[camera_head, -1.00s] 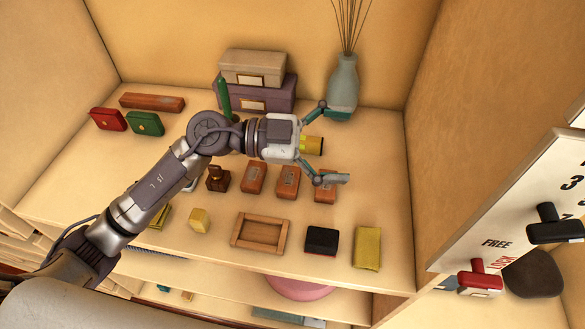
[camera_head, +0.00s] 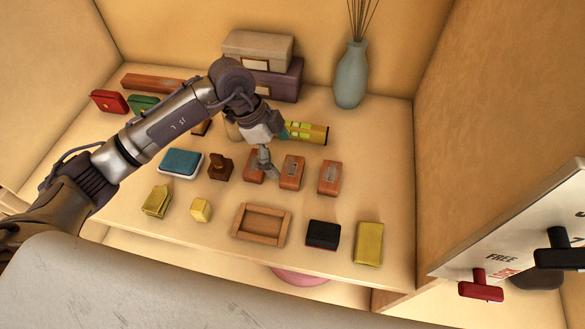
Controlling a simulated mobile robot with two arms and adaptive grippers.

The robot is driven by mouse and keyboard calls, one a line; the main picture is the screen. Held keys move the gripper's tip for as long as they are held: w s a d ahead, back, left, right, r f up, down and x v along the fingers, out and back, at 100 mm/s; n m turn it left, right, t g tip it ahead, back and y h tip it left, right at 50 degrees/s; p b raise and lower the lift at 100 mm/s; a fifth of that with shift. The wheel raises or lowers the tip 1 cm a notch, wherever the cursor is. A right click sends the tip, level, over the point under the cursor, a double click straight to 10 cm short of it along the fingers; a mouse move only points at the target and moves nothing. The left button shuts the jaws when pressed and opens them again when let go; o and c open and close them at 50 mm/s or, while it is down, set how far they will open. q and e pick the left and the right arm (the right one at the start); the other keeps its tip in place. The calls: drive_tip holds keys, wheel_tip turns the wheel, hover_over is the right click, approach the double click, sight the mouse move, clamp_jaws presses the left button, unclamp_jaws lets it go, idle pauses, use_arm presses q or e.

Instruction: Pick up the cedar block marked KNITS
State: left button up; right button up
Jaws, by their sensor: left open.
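Three reddish-brown cedar blocks stand in a row on the shelf: a left block (camera_head: 249,172), a middle block (camera_head: 292,172) and a right block (camera_head: 330,178). Each seems to have a small plate on top, but the lettering is too small to read, so I cannot tell which is KNITS. My left gripper (camera_head: 277,151) is open and empty, tilted downward just behind and above the left and middle blocks.
A yellow-banded cylinder (camera_head: 308,133) lies behind the blocks. A wooden tray (camera_head: 238,225), a black-topped block (camera_head: 322,235) and a yellow packet (camera_head: 368,243) are in front. A brown stamp (camera_head: 220,167) and blue pad (camera_head: 181,162) stand left; a vase (camera_head: 351,75) stands at the back.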

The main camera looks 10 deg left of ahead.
sight(291, 169)
use_arm(q)
drive_tip(key=p+x, duration=0.2)
drive_tip(key=x, duration=0.3)
drive_tip(key=shift+w+d+f, duration=0.1)
drive_tip(key=shift+d+f, duration=0.1)
drive_tip(key=shift+d, duration=0.1)
drive_tip(key=shift+f, duration=0.2)
drive_tip(key=c, duration=0.9)
drive_tip(key=shift+r, duration=0.1)
